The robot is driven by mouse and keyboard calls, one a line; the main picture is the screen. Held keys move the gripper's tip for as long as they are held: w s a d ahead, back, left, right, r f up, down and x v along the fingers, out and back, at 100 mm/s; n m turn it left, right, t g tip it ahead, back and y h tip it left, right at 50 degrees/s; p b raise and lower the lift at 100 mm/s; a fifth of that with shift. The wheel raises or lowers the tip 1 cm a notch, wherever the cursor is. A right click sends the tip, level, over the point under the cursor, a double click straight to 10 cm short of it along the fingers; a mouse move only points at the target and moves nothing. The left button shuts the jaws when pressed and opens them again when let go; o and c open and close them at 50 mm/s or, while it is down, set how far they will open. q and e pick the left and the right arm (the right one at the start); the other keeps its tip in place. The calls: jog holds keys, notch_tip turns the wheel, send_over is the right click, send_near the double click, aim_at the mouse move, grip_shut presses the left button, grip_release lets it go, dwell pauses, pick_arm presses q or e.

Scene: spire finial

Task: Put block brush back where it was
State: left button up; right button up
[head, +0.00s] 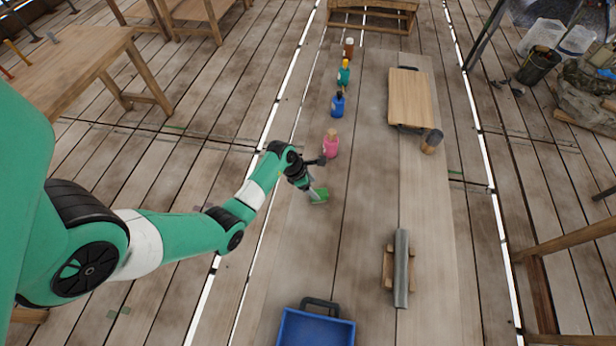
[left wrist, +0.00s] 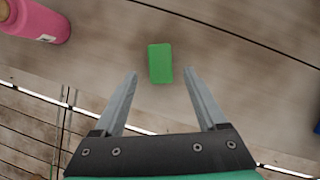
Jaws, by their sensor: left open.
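A small green block (head: 321,196), which looks like the block brush, lies flat on the wooden bench top near its left edge. It also shows in the left wrist view (left wrist: 160,63), just ahead of and between the lines of the two fingers. My left gripper (head: 315,192) is low beside the block in the head view. In the left wrist view my left gripper (left wrist: 160,72) is open, with a finger to either side and a gap between each finger and the block. Its underside and any bristles are hidden. My right gripper is not in view.
A pink bottle (head: 331,146) stands close behind my left gripper. Blue (head: 338,105), teal (head: 344,75) and brown (head: 348,48) bottles stand farther back. A blue tray (head: 290,330), grey pipe (head: 401,270), wooden board (head: 405,100) and dark-topped cylinder (head: 432,141) are also there. The bench middle is clear.

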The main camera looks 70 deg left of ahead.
pick_arm(q)
jog(key=p+v, duration=0.1)
jog(key=v, duration=0.5)
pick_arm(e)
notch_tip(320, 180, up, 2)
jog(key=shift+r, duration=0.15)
